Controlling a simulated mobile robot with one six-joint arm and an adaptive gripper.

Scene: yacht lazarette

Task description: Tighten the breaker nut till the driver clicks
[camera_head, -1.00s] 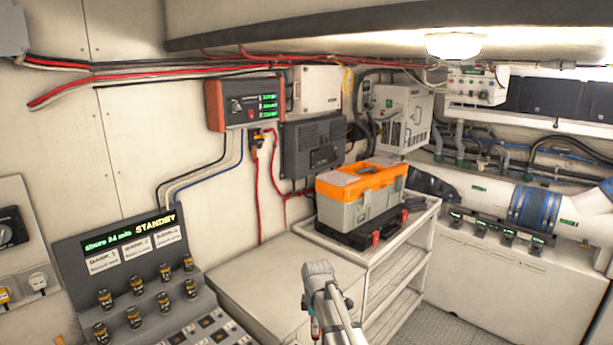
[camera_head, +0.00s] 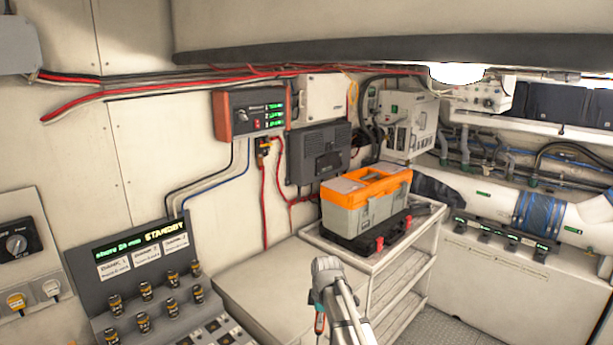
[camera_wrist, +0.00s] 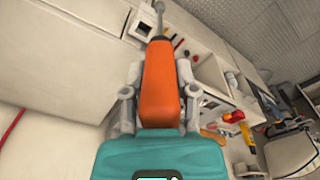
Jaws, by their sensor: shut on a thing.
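My gripper (camera_wrist: 158,82) is shut on the driver (camera_wrist: 160,98), which has an orange grip and a teal body. Its metal shaft points to the top edge of the wrist view, and its tip is not clearly visible. In the head view the driver (camera_head: 319,322) hangs small and partly cut off beside my arm, low in the middle. A small black and yellow fitting with red cables (camera_head: 263,147), possibly the breaker, is on the wall below the orange-ended unit. I cannot make out a nut on it. The driver is apart from this fitting.
A grey console (camera_head: 150,255) with a STANDBY display and several knobs stands at left. An orange and grey toolbox (camera_head: 366,200) sits on a shelf cart (camera_head: 395,262). A pale bench top (camera_head: 265,285) lies below the wall fitting. Red cables run along the wall.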

